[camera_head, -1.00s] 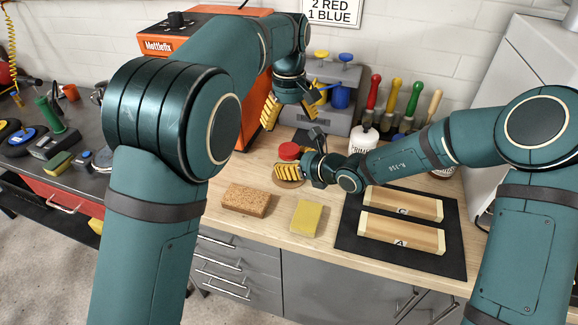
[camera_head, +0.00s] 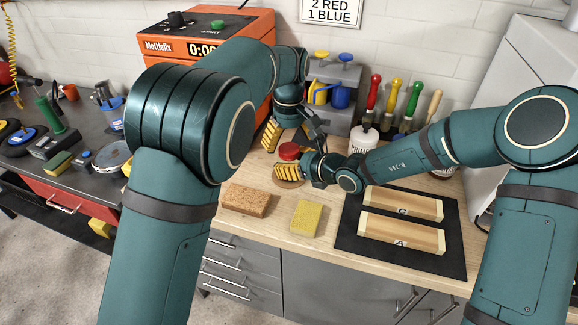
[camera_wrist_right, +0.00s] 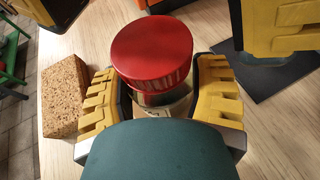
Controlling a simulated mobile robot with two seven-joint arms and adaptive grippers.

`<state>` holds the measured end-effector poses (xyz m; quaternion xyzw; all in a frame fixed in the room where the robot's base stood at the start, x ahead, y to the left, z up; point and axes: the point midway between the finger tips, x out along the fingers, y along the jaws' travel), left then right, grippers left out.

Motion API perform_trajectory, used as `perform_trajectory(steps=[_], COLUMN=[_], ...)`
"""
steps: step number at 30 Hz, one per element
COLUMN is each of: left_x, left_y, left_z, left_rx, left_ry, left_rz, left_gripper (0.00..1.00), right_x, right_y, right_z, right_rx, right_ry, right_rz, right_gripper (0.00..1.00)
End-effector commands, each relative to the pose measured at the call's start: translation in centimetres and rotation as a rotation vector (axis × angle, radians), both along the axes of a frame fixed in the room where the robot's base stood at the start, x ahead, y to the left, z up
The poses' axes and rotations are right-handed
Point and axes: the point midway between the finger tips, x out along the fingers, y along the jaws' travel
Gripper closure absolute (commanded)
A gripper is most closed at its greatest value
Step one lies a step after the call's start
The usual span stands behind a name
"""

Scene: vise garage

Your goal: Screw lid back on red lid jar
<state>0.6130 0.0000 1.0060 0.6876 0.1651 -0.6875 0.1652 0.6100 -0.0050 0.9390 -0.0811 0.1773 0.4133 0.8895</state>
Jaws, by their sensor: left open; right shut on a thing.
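The red lid (camera_head: 289,151) sits on top of the jar on the wooden worktop. In the right wrist view the red lid (camera_wrist_right: 152,50) shows large, with the glass jar (camera_wrist_right: 160,102) below it. My right gripper (camera_head: 290,175) is shut on the jar, its yellow pads (camera_wrist_right: 165,95) on either side of the glass. My left gripper (camera_head: 290,138) is open, with its fingers pointing down, above and close to the lid. Whether the lid's thread is engaged cannot be seen.
A cork-like block (camera_head: 246,200) and a yellow sponge (camera_head: 307,217) lie in front. A black mat (camera_head: 400,261) with wooden blocks is at right. A white bottle (camera_head: 364,139) and several screwdrivers (camera_head: 391,102) stand behind. An orange machine (camera_head: 190,40) is at back left.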

Motion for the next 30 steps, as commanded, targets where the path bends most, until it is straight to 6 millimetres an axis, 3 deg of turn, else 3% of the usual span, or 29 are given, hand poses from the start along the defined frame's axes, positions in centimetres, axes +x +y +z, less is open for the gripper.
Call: perform_trajectory(steps=[6,17,23,24,30], left_x=[0.0,0.0,0.0,0.0,0.0], left_y=[0.0,0.0,0.0,0.0,0.0], left_z=[-2.0,-2.3,-2.3,-2.3,-2.3], left_rx=[0.0,-0.001,-0.001,-0.001,-0.001], left_ry=[0.0,0.0,0.0,0.0,0.0], left_rz=[0.0,0.0,0.0,0.0,-0.014], left_gripper=[0.18,0.18,0.85,0.92,0.92], right_x=[0.0,0.0,0.0,0.0,0.0], right_y=[0.0,0.0,0.0,0.0,0.0], right_z=[0.0,0.0,0.0,0.0,0.0], right_rx=[0.0,0.0,0.0,0.0,0.0], right_ry=[0.0,0.0,0.0,0.0,0.0], right_rz=[0.0,0.0,0.0,0.0,0.0], right_gripper=[1.0,1.0,1.0,1.0,1.0])
